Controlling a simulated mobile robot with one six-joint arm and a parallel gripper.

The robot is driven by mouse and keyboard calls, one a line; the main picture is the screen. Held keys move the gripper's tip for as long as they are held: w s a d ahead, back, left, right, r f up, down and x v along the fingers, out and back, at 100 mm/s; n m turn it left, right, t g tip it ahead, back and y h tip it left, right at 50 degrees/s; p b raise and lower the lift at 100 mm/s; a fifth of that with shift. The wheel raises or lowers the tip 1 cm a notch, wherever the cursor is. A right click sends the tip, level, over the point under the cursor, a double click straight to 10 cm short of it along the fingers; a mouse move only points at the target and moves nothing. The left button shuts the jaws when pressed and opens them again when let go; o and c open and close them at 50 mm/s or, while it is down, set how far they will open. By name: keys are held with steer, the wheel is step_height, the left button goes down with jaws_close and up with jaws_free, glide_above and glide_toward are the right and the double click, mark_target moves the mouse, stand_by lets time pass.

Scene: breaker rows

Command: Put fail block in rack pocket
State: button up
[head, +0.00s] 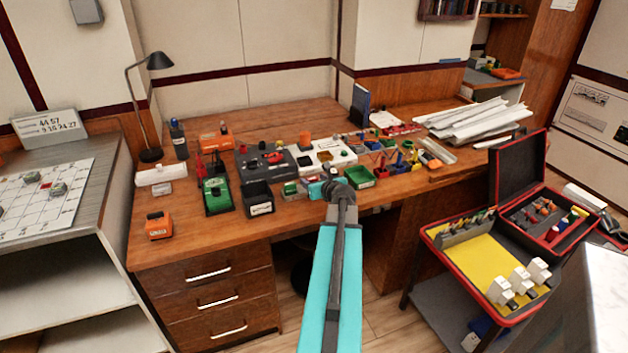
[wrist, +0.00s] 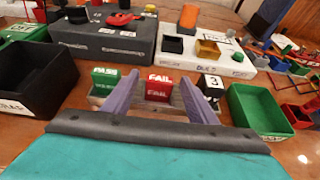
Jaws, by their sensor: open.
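The fail block (wrist: 158,90) is red with white FAIL lettering and stands upright in the wrist view. My gripper (wrist: 159,82) is open, with one finger on each side of the fail block in the picture. Gaps show between the block and both fingers. I cannot tell how far the fingertips reach along it. A green PASS block (wrist: 104,82) stands to its left and a block marked 3 (wrist: 211,84) to its right. I cannot clearly make out the rack pocket.
A black bin (wrist: 35,78) is at left and a green bin (wrist: 258,110) at right, close to the fingers. A dark grey box (wrist: 105,42) and a white box (wrist: 208,55) stand behind. The desk's front left (head: 200,245) is bare around an orange block (head: 159,225).

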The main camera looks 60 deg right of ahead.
steer(key=v, duration=0.9)
stand_by(0.9)
